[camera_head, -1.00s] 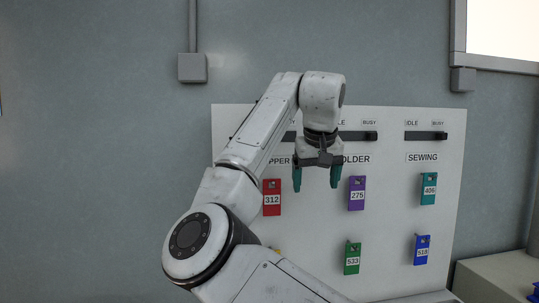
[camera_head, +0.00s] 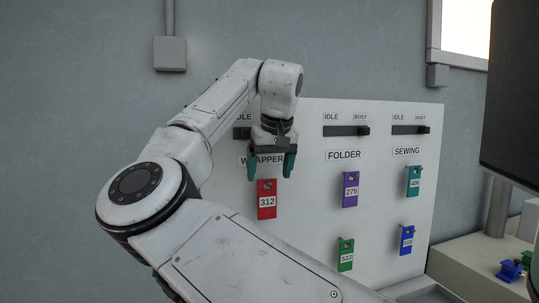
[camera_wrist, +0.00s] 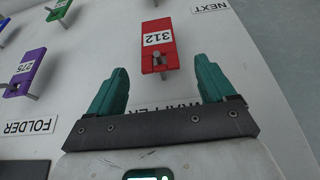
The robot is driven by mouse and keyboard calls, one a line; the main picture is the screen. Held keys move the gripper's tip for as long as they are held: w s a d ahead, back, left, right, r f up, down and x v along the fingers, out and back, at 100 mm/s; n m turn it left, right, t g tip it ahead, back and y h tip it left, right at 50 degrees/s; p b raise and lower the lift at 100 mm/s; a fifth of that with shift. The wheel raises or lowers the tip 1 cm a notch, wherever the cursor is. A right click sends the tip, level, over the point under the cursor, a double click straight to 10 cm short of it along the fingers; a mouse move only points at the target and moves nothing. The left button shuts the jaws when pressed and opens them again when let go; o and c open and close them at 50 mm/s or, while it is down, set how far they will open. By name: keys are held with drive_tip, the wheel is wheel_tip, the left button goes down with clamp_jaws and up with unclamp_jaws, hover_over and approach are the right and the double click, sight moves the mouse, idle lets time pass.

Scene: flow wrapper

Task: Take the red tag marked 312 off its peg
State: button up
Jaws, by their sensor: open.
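The red tag marked 312 (camera_head: 267,212) hangs on a peg under the WRAPPER label on the white board (camera_head: 306,230). In the wrist view the red tag (camera_wrist: 157,45) and its peg show upside down, ahead of my gripper and roughly between the lines of its fingers. My gripper (camera_head: 272,168) is open and empty, its two teal fingers apart. In the head view it is just above the tag. In the wrist view the fingers (camera_wrist: 160,85) stop short of the tag and do not touch it.
Right of the red tag hang a purple tag 275 (camera_head: 350,190), a teal tag 406 (camera_head: 413,181), a green tag 533 (camera_head: 345,256) and a blue tag (camera_head: 407,240). Black sliders (camera_head: 345,131) sit above them. A dark panel (camera_head: 511,90) stands at the right edge.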

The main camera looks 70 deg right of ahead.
sight(267, 190)
drive_tip(key=p+x, duration=0.1)
drive_tip(key=x, duration=0.5)
drive_tip(key=shift+d+f, duration=0.1)
drive_tip(key=shift+f, duration=0.1)
drive_tip(key=shift+c, duration=0.2)
drive_tip(key=c, duration=1)
drive_tip(key=shift+r, duration=0.1)
drive_tip(key=shift+r+p, duration=0.4)
drive_tip(key=shift+p, duration=0.25)
drive_tip(key=s+a+b, duration=0.2)
drive_tip(key=s+a, duration=0.3)
drive_tip(key=a, duration=0.1)
drive_tip(key=shift+s+a, duration=0.4)
idle(1.4)
idle(0.7)
